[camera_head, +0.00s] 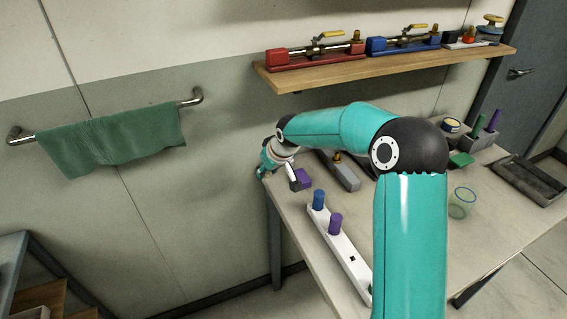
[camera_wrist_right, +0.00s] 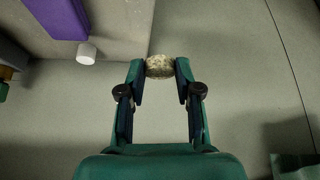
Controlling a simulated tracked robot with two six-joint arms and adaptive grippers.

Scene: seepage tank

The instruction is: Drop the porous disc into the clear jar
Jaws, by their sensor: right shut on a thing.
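My right gripper (camera_wrist_right: 160,70) is shut on the porous disc (camera_wrist_right: 160,67), a speckled beige round piece between the fingertips in the wrist view. In the head view my right gripper (camera_head: 266,160) is at the table's far left corner, close to the wall; the disc cannot be made out there. The clear jar (camera_head: 461,203) stands upright on the table to the right of my arm, well away from the gripper. My left gripper is not in view.
A purple block (camera_head: 300,180) with a white peg lies beside the gripper. A white rack (camera_head: 345,255) holds blue and purple cylinders. A wooden shelf (camera_head: 400,68) with valves hangs above. A green towel (camera_head: 115,140) hangs left. A grey tray (camera_head: 530,180) lies at the right.

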